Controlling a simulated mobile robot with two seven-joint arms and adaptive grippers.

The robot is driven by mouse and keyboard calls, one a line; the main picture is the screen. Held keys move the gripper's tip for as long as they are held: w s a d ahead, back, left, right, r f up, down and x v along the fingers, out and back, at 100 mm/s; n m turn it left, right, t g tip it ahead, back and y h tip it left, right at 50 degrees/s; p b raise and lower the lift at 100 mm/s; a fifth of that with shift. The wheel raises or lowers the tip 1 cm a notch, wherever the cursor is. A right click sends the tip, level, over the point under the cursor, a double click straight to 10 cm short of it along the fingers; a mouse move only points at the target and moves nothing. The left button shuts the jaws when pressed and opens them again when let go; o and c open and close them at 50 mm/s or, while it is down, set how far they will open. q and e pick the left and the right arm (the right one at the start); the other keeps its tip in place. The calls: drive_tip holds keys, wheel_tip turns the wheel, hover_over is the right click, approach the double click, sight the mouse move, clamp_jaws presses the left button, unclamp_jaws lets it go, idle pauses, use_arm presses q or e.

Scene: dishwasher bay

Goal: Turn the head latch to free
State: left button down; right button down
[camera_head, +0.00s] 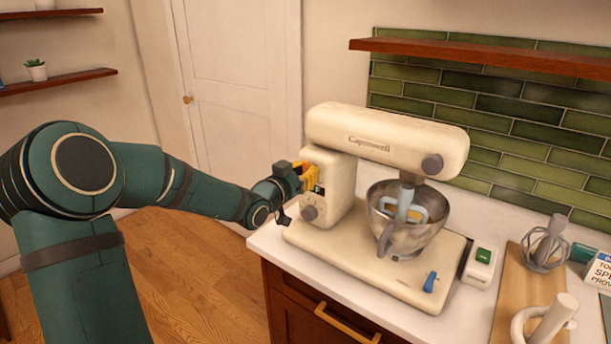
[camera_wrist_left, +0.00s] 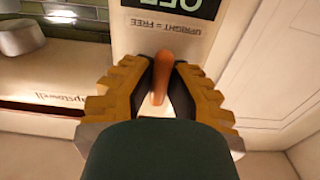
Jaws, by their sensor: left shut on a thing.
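The cream stand mixer (camera_head: 385,135) stands on the counter with its head level over a metal bowl (camera_head: 425,232). The head latch (camera_wrist_left: 163,78) is a small orange-brown lever between my left fingers in the left wrist view. It runs nearly along the picture's vertical, leaning slightly. Its label (camera_wrist_left: 170,27) appears upside down and reads "UPRIGHT = FREE". My left gripper (camera_head: 310,175), with yellow fingers, is shut on the latch at the mixer's left end; it also shows in the left wrist view (camera_wrist_left: 160,98). In the head view the gripper hides the latch. My right gripper is out of view.
A grey beater (camera_head: 406,208) hangs in the bowl. A blue knob (camera_head: 431,282) sits on the mixer base. A shelf (camera_head: 490,52) overhangs behind. Floor is clear at left.

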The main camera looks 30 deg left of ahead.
use_arm(q)
drive_tip(key=shift+r, duration=0.15)
drive_tip(key=c, duration=0.9)
unclamp_jaws()
drive_tip(key=shift+w, duration=0.1)
drive_tip(key=shift+o, duration=0.2)
drive_tip(key=s, duration=1.2)
drive_tip(key=shift+a, duration=0.45)
